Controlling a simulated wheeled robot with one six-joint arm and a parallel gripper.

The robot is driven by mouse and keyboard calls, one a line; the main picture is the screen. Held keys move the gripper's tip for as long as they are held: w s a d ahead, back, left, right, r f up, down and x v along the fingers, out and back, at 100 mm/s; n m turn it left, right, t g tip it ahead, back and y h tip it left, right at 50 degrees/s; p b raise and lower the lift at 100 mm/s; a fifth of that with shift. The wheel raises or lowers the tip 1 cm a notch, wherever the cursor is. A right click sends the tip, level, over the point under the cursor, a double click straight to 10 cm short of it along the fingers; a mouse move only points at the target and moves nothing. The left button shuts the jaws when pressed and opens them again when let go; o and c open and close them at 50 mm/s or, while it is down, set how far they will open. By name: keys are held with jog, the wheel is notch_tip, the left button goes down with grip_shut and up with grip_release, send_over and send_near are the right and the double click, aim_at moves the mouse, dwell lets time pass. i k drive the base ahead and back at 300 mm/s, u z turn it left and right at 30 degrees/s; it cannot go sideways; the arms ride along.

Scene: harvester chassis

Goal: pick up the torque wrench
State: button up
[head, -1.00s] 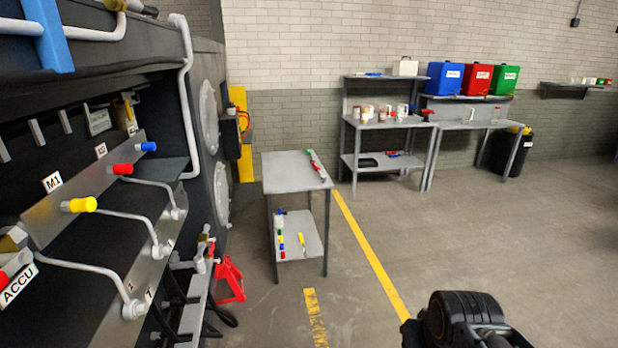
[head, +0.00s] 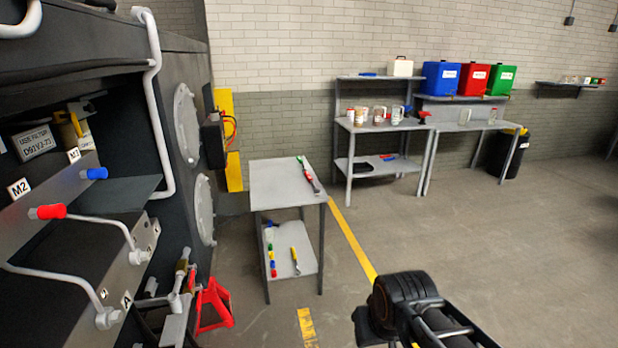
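A long, slim tool with green, red and dark parts lies on the top of a grey metal cart (head: 275,185), near its right edge. It looks like the torque wrench (head: 309,175), though it is small in the head view. Nothing covers it. A dark part of my own arm shows at the lower right, well in front of the cart and apart from it. I can make out no gripper fingers.
The cart's lower shelf holds small coloured items and a yellow-handled tool (head: 295,260). A red stand (head: 214,305) is beside the dark machine (head: 180,60) at left. Workbenches (head: 385,128) line the back wall. The floor right of the cart is clear.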

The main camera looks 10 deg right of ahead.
aim_at(317, 191)
jog(key=z, duration=0.05)
jog(key=i, duration=0.55)
jog(key=z, duration=0.8)
jog(key=i, duration=1.35)
jog(key=z, duration=0.25)
